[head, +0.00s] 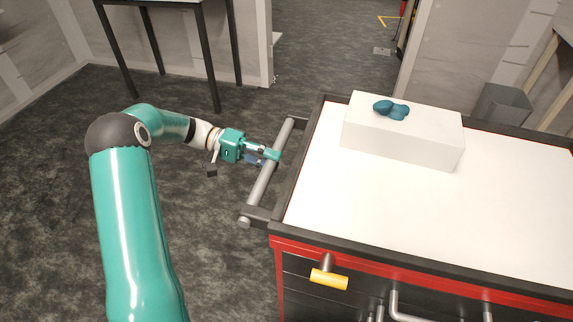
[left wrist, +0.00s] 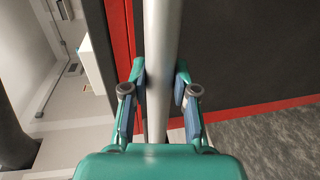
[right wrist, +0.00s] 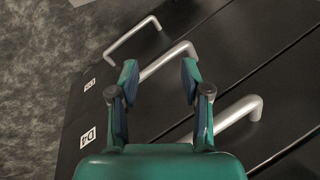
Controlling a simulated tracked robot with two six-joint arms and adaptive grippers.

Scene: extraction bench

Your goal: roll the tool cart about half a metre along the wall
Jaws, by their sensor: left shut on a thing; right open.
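The tool cart (head: 430,215) is red and black with a white top and a dark rim. A grey bar handle (head: 263,186) sticks out from its left end. My left gripper (head: 272,157) is at the middle of this handle. In the left wrist view, my left gripper (left wrist: 159,88) has a finger on each side of the handle bar (left wrist: 158,40) and is shut on it. In the right wrist view, my right gripper (right wrist: 160,82) is open and empty in front of the dark drawer fronts, with a drawer handle (right wrist: 167,62) showing between and behind its fingers. The right arm is not in the head view.
A white box (head: 402,138) with a teal lumpy object (head: 391,109) on it stands on the cart top. A yellow-gripped handle (head: 329,279) juts from the cart's front. A dark-legged table (head: 208,55) and a grey bin (head: 502,104) stand behind. Carpet left of the cart is clear.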

